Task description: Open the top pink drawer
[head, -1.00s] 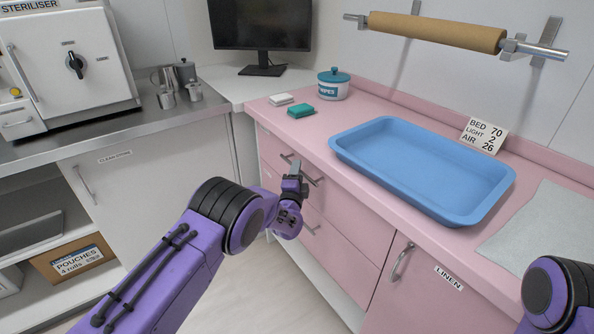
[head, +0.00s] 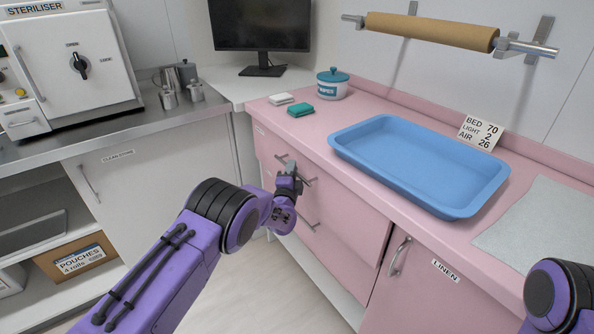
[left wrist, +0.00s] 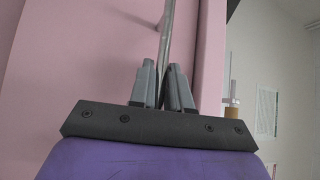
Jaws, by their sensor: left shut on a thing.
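The top pink drawer (head: 345,205) is in the pink counter unit, with a grey bar handle (head: 309,181) on its front. My left gripper (head: 288,165) is at this handle in the head view. In the left wrist view the jaws (left wrist: 163,85) are shut around the bar handle (left wrist: 168,35), beside the pink front (left wrist: 85,60). The head view does not clearly show whether the drawer front stands out from the unit. My gripper hides part of the handle. My right gripper is out of view; only a purple part of that arm shows at the lower right.
The lower drawer's handle (head: 309,221) is just below my left gripper. A blue tray (head: 350,148) and a grey sheet (head: 545,225) lie on the pink counter. The linen door (head: 415,290) is to the right. Open floor (head: 275,290) lies in front of the drawers.

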